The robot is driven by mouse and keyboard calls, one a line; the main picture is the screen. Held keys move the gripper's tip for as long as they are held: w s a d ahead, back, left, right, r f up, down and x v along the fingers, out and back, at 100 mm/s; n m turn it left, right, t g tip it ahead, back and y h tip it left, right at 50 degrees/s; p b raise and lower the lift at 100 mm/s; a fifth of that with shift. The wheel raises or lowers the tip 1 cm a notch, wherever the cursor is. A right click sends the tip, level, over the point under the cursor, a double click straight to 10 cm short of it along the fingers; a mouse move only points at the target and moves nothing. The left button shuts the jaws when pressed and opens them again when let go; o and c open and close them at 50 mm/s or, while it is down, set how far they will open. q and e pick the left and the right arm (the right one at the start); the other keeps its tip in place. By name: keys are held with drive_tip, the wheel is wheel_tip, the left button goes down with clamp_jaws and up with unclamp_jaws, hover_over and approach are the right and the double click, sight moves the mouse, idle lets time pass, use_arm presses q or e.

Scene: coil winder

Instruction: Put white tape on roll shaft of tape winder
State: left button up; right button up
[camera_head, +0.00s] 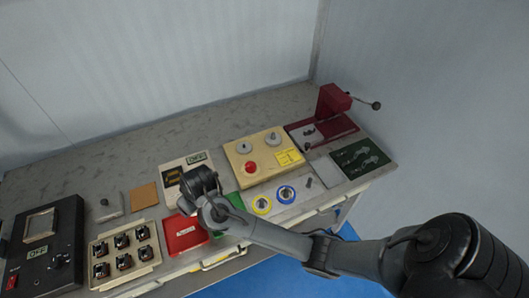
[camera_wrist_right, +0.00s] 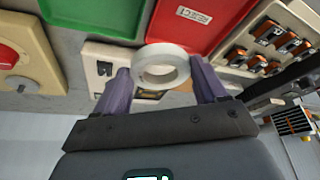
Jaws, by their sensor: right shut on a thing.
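In the right wrist view, a white tape roll (camera_wrist_right: 161,67) sits between the two purple-grey fingers of my right gripper (camera_wrist_right: 162,82), which is shut on it. The roll's open hole faces the camera. In the head view my right gripper (camera_head: 190,203) is over the front middle of the table, and the roll is hidden there. A beige box (camera_head: 247,172) with two grey round knobs and a red button stands to its right. A dark red crank device (camera_head: 335,101) is at the far right. I cannot tell which is the tape winder. My left gripper is out of view.
A white panel (camera_head: 172,165), a red tray (camera_head: 186,234) and a green tray (camera_wrist_right: 95,14) are close to the gripper. A parts tray (camera_head: 124,253) and black box (camera_head: 47,245) stand left. The back left is clear.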

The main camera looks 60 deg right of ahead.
idle(0.3)
wheel_tip(320, 180, up, 4)
drive_tip(key=n+y+p, duration=0.1)
drive_tip(key=n+p, duration=0.2)
drive_tip(key=p, duration=0.7)
hover_over(273, 133)
drive_tip(key=s, duration=0.1)
drive_tip(key=shift+s+d+f+b, duration=0.1)
drive_tip(key=shift+d+f+b, duration=0.05)
drive_tip(key=shift+f+b, duration=0.4)
drive_tip(key=shift+s+d+f+b, duration=0.1)
drive_tip(key=shift+d+f+b, duration=0.05)
drive_tip(key=shift+f+b, duration=0.4)
wheel_tip(273, 133, down, 3)
drive_tip(key=b, duration=0.2)
drive_tip(key=shift+r+b, duration=0.2)
drive_tip(key=shift+b, duration=0.15)
drive_tip(key=shift+f, duration=0.2)
